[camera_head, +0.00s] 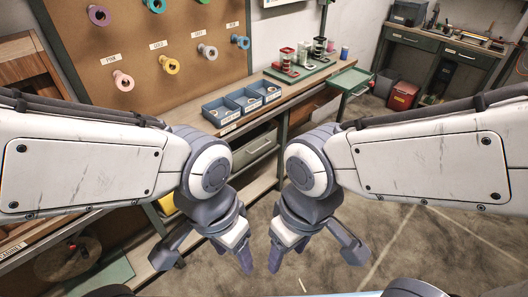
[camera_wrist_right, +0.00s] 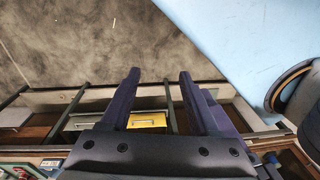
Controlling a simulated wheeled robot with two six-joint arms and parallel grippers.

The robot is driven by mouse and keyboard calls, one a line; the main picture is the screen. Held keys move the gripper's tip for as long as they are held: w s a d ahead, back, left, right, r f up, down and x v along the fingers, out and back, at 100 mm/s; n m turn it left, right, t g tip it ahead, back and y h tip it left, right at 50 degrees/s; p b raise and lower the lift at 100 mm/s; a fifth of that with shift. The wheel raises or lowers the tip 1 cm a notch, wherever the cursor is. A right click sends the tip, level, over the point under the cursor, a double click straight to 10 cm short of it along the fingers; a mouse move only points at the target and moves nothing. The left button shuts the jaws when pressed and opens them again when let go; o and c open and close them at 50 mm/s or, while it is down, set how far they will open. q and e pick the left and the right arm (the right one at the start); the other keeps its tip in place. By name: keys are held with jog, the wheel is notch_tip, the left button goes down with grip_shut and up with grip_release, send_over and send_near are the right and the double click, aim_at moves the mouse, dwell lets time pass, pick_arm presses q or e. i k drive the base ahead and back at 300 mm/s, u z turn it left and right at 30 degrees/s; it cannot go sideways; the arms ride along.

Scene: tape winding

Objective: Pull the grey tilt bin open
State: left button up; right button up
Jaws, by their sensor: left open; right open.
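A grey bin front (camera_head: 258,150) with a handle sits under the long workbench in the head view, partly hidden by my arms. It looks closed. In the right wrist view, a grey front (camera_wrist_right: 14,117) shows at the far left under the bench; I cannot tell if it is the same bin. My left gripper (camera_head: 204,262) is open and empty, low in front of the bench. My right gripper (camera_head: 315,262) is open and empty beside it, apart from the bin. Its spread fingers also show in the right wrist view (camera_wrist_right: 155,85).
A yellow bin (camera_wrist_right: 147,120) sits under the bench. Blue trays (camera_head: 243,102) and a green tray with spools (camera_head: 300,68) stand on the bench. A green drawer (camera_head: 350,82) juts out at its far end. A pegboard (camera_head: 140,50) holds tape rolls. Floor (camera_head: 420,240) at right is clear.

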aim_at(247, 143)
jog(key=z, duration=0.3)
jog(key=k, duration=0.3)
jog(key=u, duration=1.1)
jog(key=i, duration=1.35)
jog(key=z, duration=0.65)
